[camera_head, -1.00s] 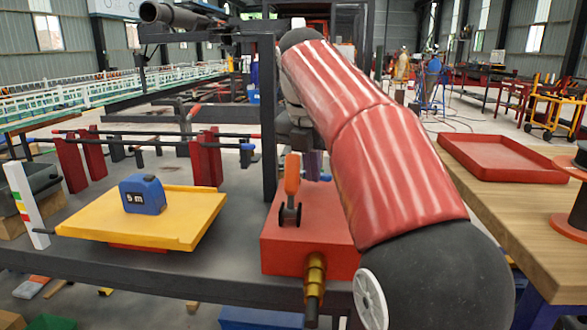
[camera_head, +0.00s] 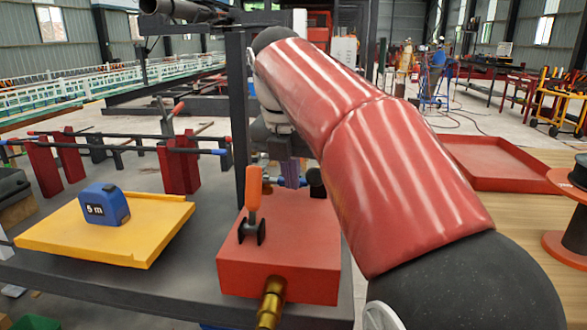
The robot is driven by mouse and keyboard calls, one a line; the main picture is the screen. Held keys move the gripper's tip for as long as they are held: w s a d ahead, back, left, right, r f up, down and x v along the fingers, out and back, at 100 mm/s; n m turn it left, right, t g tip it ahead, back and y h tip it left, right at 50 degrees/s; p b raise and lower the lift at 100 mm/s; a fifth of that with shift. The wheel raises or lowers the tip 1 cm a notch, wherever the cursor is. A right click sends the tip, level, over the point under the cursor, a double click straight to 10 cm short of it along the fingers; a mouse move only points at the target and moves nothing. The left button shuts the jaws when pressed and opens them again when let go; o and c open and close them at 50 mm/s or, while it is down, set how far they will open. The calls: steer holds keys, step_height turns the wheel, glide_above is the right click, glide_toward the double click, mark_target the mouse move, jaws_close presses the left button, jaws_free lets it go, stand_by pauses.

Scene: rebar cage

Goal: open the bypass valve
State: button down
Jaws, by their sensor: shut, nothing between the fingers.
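A red box (camera_head: 283,262) stands on the dark bench. An orange lever (camera_head: 253,188) stands upright in a black bracket at its left top. A small blue handle (camera_head: 296,182) and a black round part (camera_head: 316,182) show behind the box's top edge. A brass fitting (camera_head: 270,303) sticks out of its front. I cannot tell which of these is the bypass valve. My gripper (camera_head: 290,172) points down behind the lever, close to the blue handle; its fingers are together with nothing held. Whether it touches the handle is unclear, and my arm hides part of the area.
A yellow tray (camera_head: 75,238) with a blue tape measure (camera_head: 102,204) lies left of the box. Red posts (camera_head: 172,168) with dark bars stand behind it. A dark upright post (camera_head: 238,110) is close to my gripper. A red tray (camera_head: 490,162) lies on the wooden table at right.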

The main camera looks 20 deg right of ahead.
steer(key=shift+a, duration=0.15)
steer(key=shift+a, duration=0.65)
steer(key=v, duration=0.7)
steer(key=shift+s+r, duration=0.25)
steer(key=shift+r, duration=0.1)
